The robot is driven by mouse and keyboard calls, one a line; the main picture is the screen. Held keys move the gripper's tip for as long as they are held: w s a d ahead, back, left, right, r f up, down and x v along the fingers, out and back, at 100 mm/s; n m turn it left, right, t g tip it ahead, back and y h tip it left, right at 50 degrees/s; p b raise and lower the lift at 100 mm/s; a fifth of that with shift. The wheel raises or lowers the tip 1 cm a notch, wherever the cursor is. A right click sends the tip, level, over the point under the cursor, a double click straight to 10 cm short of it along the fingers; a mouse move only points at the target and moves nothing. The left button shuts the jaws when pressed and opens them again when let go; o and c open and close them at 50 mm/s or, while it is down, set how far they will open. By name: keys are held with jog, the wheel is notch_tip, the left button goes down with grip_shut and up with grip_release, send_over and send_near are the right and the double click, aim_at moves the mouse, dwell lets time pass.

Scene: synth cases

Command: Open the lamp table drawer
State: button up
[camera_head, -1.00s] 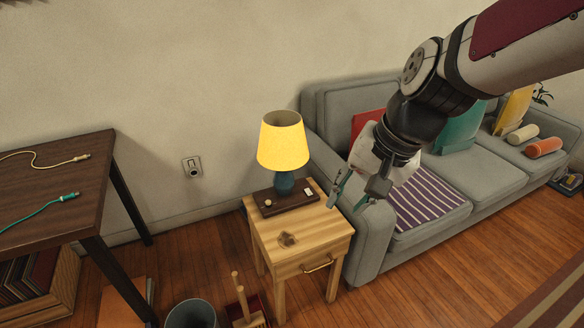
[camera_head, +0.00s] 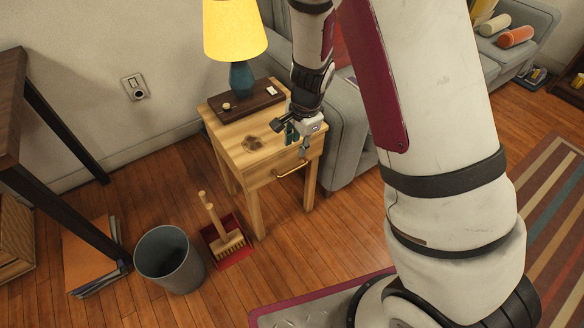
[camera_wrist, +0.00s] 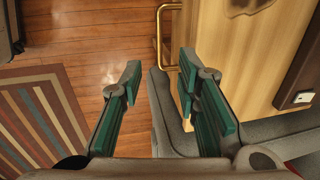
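The wooden lamp table (camera_head: 232,128) stands against the wall beside the sofa, with its drawer shut. A brass bar handle (camera_head: 291,170) is on the drawer front. My gripper (camera_head: 296,146) is open and empty, near the table's front right corner, above and close to the handle. In the wrist view, the green-padded fingers of my gripper (camera_wrist: 160,82) are spread apart. The handle (camera_wrist: 161,30) shows beyond the fingertips, roughly in line with the gap between them and not gripped. The table top (camera_wrist: 255,60) lies to the right of the fingers there.
A yellow-shaded lamp (camera_head: 235,30) stands on a dark tray (camera_head: 262,101) on the table. A grey bin (camera_head: 168,258) and a brush (camera_head: 222,235) in a red dustpan are on the floor in front. The grey sofa (camera_head: 346,130) stands close on the table's right.

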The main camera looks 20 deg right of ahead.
aim_at(292, 170)
jog(key=f+b, duration=0.2)
jog(key=f, duration=0.2)
jog(key=w+f+b, duration=0.1)
jog(key=f+b, duration=0.1)
jog(key=f, duration=0.2)
jog(key=w+f+b, duration=0.1)
jog(key=f+b, duration=0.1)
jog(key=f, duration=0.2)
jog(key=shift+w+a+f, duration=0.1)
jog(key=shift+a+f, duration=0.2)
jog(key=shift+a, duration=0.05)
grip_shut()
